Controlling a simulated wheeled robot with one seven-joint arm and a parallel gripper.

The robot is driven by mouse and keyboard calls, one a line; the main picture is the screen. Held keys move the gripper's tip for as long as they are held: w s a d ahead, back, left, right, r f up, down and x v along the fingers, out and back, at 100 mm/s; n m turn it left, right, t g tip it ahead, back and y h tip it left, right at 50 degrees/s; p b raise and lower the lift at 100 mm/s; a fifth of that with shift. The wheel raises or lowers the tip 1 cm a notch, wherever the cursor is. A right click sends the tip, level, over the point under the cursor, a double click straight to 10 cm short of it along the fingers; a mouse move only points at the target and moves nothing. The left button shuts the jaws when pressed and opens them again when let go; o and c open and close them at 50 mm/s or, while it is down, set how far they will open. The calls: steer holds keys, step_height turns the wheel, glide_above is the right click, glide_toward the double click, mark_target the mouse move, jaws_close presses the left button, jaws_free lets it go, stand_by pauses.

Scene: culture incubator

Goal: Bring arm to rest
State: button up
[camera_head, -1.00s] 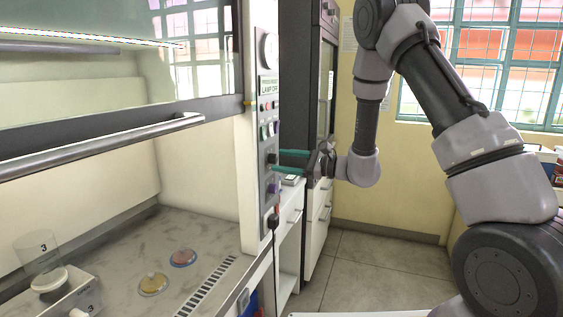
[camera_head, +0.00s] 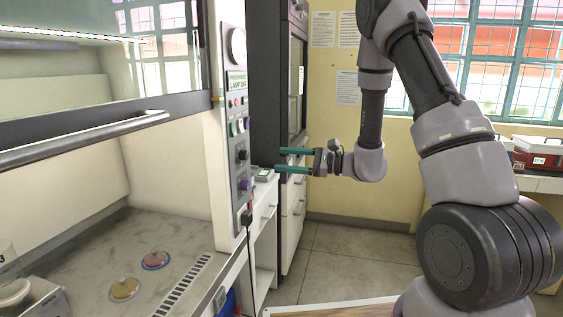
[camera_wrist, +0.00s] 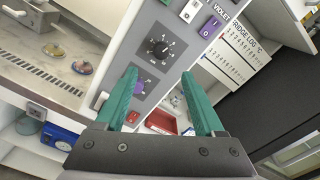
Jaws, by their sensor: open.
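My gripper (camera_head: 293,161) is open and empty, its two green fingers pointing left in the head view. It is held in the air in front of the dark tall cabinet, to the right of the hood's control panel (camera_head: 241,140). In the wrist view my gripper (camera_wrist: 160,105) has its green fingers spread, with nothing between them. Beyond them the panel shows a black knob (camera_wrist: 158,47) and a purple knob (camera_wrist: 143,84). In the head view my arm is bent, with its forearm hanging down from a raised elbow.
The hood's bar handle (camera_head: 85,140) juts out at left. Inside lie a yellowish dish (camera_head: 124,289) and a pinkish dish (camera_head: 156,259). A red box (camera_head: 540,152) sits on a bench at right. The floor (camera_head: 345,262) between is clear.

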steer(key=s+d+r+n+g+h, duration=0.1)
steer(key=s+r+n+g+h, duration=0.3)
steer(key=s, duration=0.4)
steer(key=s+d+r+n+g+h, duration=0.1)
steer(key=s+r+n+g, duration=0.2)
steer(key=s+r+n, duration=0.35)
steer(key=s+d+r+t+h, duration=0.3)
steer(key=s+d+t+h, duration=0.1)
steer(key=d, duration=0.3)
steer(key=s+d+r+n+t+h, duration=0.1)
steer(key=s+d+r+t+h, duration=0.3)
steer(key=d+h, duration=0.2)
steer(key=shift+s+d+r, duration=0.15)
steer(key=shift+s+d, duration=0.15)
steer(key=shift+d, duration=0.55)
